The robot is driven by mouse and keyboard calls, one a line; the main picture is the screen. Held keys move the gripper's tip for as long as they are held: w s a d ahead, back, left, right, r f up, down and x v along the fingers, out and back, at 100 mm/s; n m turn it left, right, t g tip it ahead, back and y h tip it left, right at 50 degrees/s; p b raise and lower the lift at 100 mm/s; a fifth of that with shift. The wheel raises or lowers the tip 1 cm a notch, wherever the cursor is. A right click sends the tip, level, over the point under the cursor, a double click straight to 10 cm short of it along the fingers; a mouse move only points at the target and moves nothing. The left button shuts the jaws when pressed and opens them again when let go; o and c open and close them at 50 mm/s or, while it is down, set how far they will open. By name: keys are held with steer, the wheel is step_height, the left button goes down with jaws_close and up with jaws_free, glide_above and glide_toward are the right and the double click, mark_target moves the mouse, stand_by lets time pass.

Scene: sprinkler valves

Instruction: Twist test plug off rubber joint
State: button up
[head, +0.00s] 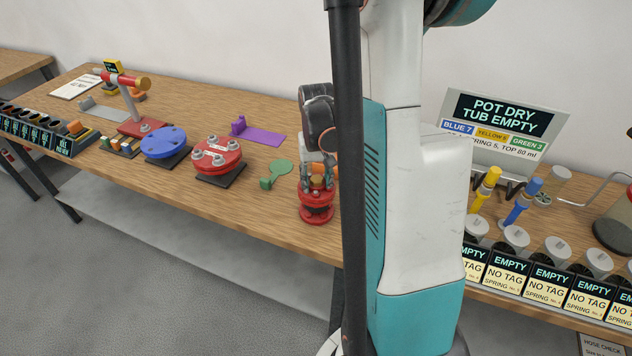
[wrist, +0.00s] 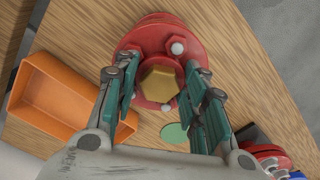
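The test plug is a brass hexagonal plug (wrist: 160,82) on top of the red flanged rubber joint (wrist: 183,30). In the head view the red joint (head: 316,213) stands upright near the bench's front edge, beside my arm. My gripper (wrist: 160,72) is above the joint with one finger on each side of the plug. Thin gaps seem to show between the finger pads and the brass, so the gripper looks open. In the head view my gripper (head: 317,182) partly covers the plug.
An orange open bin (wrist: 65,95) lies left of the joint in the wrist view. A green paddle (head: 277,173), a red bolted flange (head: 217,157), a blue disc (head: 165,142) and a purple bracket (head: 258,133) lie left of the joint. Labelled cups (head: 515,240) stand at right.

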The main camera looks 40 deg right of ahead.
steer(key=shift+o, duration=0.9)
steer(key=shift+r+p, duration=2.1)
steer(key=shift+r, duration=0.95)
steer(key=shift+c, duration=1.4)
steer(key=shift+r+p, duration=0.55)
steer(key=shift+p, duration=0.65)
steer(key=shift+f+b, duration=2.3)
steer(key=shift+f, duration=1.35)
